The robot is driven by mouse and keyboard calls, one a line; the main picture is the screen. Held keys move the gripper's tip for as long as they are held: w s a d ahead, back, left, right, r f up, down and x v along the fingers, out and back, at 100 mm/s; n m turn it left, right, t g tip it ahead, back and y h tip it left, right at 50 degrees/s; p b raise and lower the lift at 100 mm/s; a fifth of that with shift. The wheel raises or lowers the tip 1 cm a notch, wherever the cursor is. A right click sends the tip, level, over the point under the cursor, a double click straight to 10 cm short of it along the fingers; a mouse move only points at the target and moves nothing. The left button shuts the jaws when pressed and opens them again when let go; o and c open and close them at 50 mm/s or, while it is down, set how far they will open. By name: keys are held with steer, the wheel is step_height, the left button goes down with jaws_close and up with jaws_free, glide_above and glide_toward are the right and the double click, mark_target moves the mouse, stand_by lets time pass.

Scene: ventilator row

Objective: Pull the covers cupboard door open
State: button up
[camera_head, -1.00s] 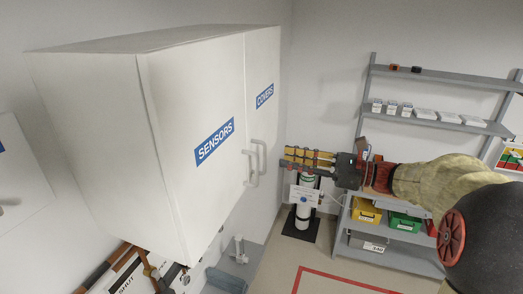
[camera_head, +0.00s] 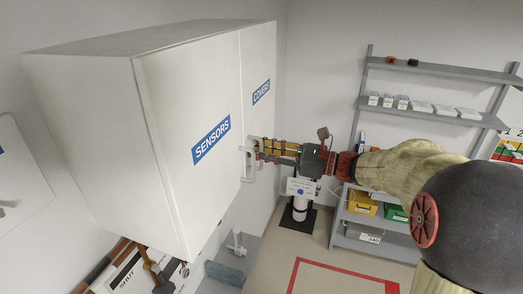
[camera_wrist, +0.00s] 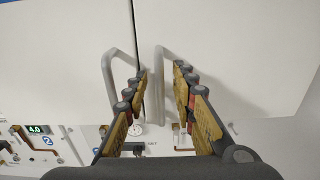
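The white wall cupboard has a near door labelled SENSORS (camera_head: 185,165) and a far covers door (camera_head: 260,65) labelled COVERS. Both doors look shut. Their two grey bar handles stand side by side near the seam. In the wrist view, the covers handle (camera_wrist: 159,85) is the right one and lies between my spread fingers. The sensors handle (camera_wrist: 108,80) is just outside my left finger. My gripper (camera_wrist: 161,72) is open, with a gap on each side of the covers handle. In the head view, my gripper (camera_head: 257,149) partly hides the handles.
Below the cupboard are pipes and a panel marked SHUT (camera_head: 125,280). A grey shelf unit (camera_head: 440,70) with boxes stands at the right. A white cylinder on a black base (camera_head: 300,208) stands behind my gripper. Red-marked floor (camera_head: 335,280) lies clear in front.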

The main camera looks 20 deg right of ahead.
steer(key=shift+c, duration=1.2)
steer(key=c, duration=0.4)
jaws_close()
